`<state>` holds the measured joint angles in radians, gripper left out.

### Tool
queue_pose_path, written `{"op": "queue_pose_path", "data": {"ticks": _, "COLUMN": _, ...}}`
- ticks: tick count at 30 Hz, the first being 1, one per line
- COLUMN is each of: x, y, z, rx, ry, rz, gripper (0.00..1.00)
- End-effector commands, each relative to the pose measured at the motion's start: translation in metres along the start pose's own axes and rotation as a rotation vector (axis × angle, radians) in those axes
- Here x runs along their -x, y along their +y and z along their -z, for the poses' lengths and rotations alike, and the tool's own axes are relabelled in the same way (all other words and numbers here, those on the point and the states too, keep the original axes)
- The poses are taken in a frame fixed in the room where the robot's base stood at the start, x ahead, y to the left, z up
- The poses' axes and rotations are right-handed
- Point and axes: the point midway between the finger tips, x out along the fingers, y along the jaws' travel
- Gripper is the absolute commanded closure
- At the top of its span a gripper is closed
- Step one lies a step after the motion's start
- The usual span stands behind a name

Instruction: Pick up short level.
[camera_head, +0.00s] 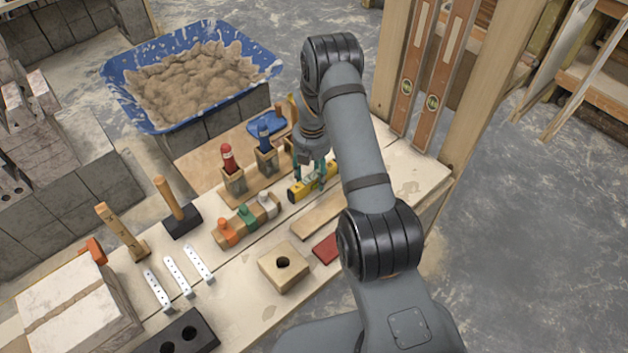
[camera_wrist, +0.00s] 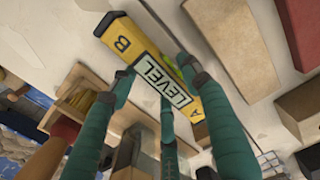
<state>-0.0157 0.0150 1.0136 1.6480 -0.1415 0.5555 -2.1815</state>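The short yellow level (camera_head: 299,191) lies on the bench near its middle, partly hidden by my gripper. My gripper (camera_head: 312,176) is just above the level, pointing down. Its teal fingers (camera_wrist: 160,78) stand apart, with tips on both sides of the level and overlapping its edges in the picture. I cannot tell whether they touch it.
Wooden holders with a red-topped tool (camera_head: 227,158) and a blue-topped tool (camera_head: 264,140) stand close behind. A row of coloured-knob blocks (camera_head: 246,220) lies left of the level, a wooden strip (camera_head: 316,214) in front. A blue mortar tub (camera_head: 128,101) stands beyond the bench.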

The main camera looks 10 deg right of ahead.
Motion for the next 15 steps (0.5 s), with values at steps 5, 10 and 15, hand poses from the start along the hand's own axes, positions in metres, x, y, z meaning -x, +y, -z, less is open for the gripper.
{"op": "queue_pose_path", "data": {"ticks": 5, "x": 0.0001, "y": -0.0002, "z": 0.0, "rx": 0.0, "ry": 0.0, "rz": 0.0, "gripper": 0.65}}
{"op": "queue_pose_path", "data": {"ticks": 10, "x": 0.0001, "y": -0.0002, "z": -0.0001, "rx": 0.0, "ry": 0.0, "rz": 0.0, "gripper": 0.75}}
{"op": "queue_pose_path", "data": {"ticks": 15, "x": 0.0002, "y": -0.0003, "z": -0.0001, "rx": 0.0, "ry": 0.0, "rz": 0.0, "gripper": 0.85}}
